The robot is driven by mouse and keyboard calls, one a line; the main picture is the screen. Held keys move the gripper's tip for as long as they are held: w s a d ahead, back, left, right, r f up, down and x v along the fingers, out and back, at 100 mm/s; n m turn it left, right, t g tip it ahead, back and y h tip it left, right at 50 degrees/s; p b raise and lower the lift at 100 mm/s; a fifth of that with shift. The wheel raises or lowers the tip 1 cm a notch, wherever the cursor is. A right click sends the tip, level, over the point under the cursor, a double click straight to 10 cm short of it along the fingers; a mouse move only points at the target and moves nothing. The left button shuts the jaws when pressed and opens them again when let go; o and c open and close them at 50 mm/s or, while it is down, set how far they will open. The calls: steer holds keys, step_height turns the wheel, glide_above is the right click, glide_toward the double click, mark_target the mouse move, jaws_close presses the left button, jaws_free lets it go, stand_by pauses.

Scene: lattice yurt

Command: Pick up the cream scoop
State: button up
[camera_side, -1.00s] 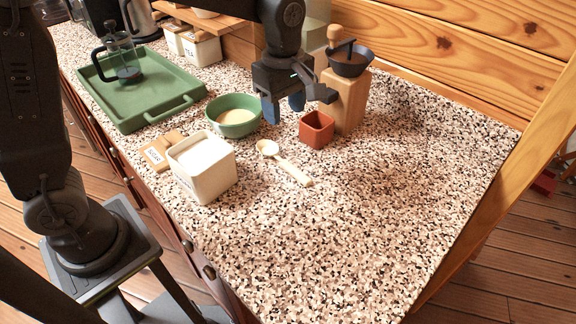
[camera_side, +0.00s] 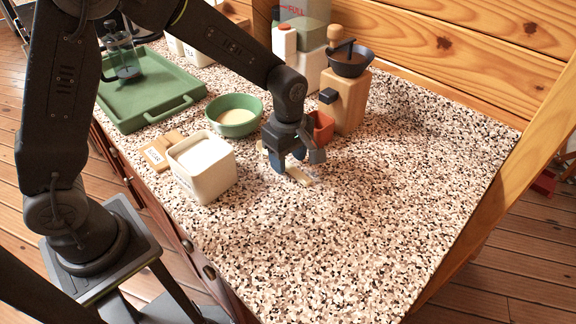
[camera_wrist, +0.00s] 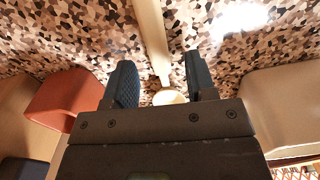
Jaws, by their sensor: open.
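The cream scoop (camera_side: 299,175) lies on the speckled counter, its bowl end mostly hidden by my gripper in the side view. My gripper (camera_side: 291,169) is open and low over it. In the wrist view the scoop's handle (camera_wrist: 151,36) runs up from between the open fingers of my gripper (camera_wrist: 158,80). Part of the scoop's bowl shows between the fingers, close to the gripper body. I see a finger on each side of the scoop, with a gap on both sides. I cannot tell how far above the counter the fingertips are.
A white canister (camera_side: 203,168) of white powder stands to the left, with a wooden lid (camera_side: 158,151) beside it. A green bowl (camera_side: 234,116), a terracotta cup (camera_side: 321,127) and a wooden grinder (camera_side: 346,98) stand behind. A green tray (camera_side: 150,113) is farther back. The front right counter is clear.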

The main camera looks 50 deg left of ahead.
steer(key=shift+f, duration=0.6)
jaws_close()
